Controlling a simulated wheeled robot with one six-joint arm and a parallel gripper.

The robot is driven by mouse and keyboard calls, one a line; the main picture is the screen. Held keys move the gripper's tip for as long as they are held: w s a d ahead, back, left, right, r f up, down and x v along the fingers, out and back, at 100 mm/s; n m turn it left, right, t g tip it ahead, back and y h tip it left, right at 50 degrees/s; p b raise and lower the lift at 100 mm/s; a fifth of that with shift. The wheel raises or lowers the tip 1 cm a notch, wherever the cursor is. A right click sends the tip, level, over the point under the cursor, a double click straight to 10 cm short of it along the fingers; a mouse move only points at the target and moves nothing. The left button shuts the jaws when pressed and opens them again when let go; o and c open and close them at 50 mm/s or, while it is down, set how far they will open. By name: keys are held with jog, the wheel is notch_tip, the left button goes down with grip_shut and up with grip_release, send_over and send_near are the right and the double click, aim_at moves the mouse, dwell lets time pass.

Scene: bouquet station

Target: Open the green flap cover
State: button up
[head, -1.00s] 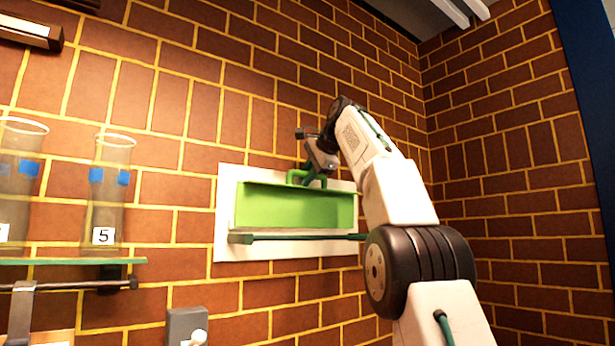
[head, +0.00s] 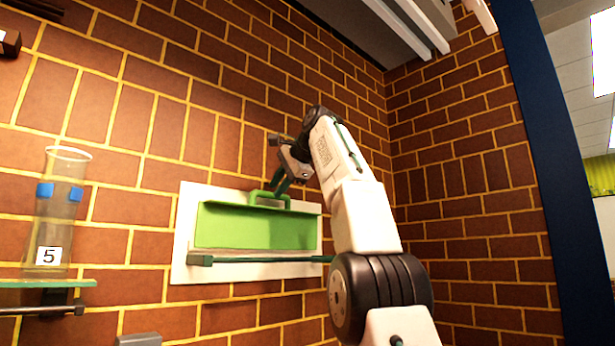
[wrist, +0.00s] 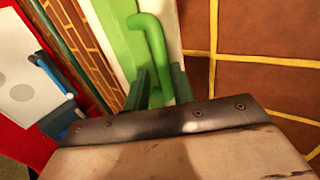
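The green flap cover (head: 250,229) sits in a white frame (head: 186,238) on the brick wall. It looks upright, and I cannot tell whether it stands slightly ajar. A green loop handle (head: 271,196) is at its top edge and also shows in the wrist view (wrist: 155,40). A dark green bar (head: 262,259) runs along its lower edge. My gripper (head: 280,192) is at the handle, coming from above right. In the wrist view, its dark green fingers (wrist: 161,88) lie closely on both sides of the handle. The fingertips are partly hidden there.
A glass cylinder labelled 5 (head: 60,215) stands on a glass shelf (head: 20,283) at the left. A grey box (head: 138,340) shows on the wall at the bottom. A dark blue post (head: 550,170) stands at the right. The wall above the cover is clear.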

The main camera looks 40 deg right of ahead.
jog(key=s, duration=1.2)
jog(key=shift+s+d+r, duration=0.15)
jog(key=shift+s+d, duration=0.1)
dwell(0.4)
notch_tip(320, 180, down, 8)
jog(key=w+d+n+g, duration=0.1)
jog(key=d+n+g, duration=0.1)
jog(key=d+n, duration=0.1)
jog(key=s+a+f+n+g, duration=0.1)
jog(key=s+a+f+n, duration=0.15)
jog(key=f, duration=0.55)
jog(key=s+a+f+n+g, duration=0.1)
jog(key=a+f+n+g, duration=0.1)
jog(key=a+f, duration=0.35)
jog(key=s+a+f+n+g, duration=0.1)
jog(key=s+a+f+n, duration=0.2)
jog(key=s+a+f, duration=0.2)
jog(key=s+a+f+n+g, duration=0.2)
jog(key=s+a+f, duration=0.4)
jog(key=s+f, duration=0.4)
jog(key=s+a+f+n+g, duration=0.1)
jog(key=s+a+f+n, duration=0.4)
jog(key=f, duration=1.2)
jog(key=s, duration=0.3)
jog(key=shift+s+a+g, duration=0.3)
jog(key=shift+s+a, duration=0.05)
jog(key=shift+a, duration=0.05)
